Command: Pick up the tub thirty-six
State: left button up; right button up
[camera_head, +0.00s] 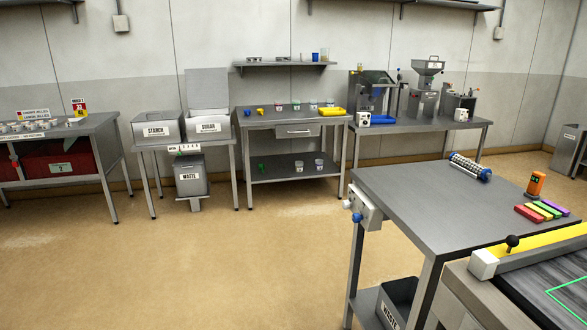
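I cannot make out which container is tub thirty-six; any numbers on the small ones are too small to read. Several small white tubs (30,126) stand in rows on the left table (95,125). Several small cups (296,105) stand along the back of the middle table (262,118). A few more small containers (299,166) stand on that table's lower shelf. Neither of my grippers is in view.
Open floor (230,255) lies before the tables. Starch (158,128) and sugar (208,124) bins stand above a waste bin (190,177). A grey table (420,205) and a yellow-edged machine (540,245) occupy the near right. Machines (424,98) stand at the back right.

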aim_at(319, 163)
jog(key=i+u, duration=0.35)
jog(key=i, duration=1.65)
jog(key=j, duration=0.1)
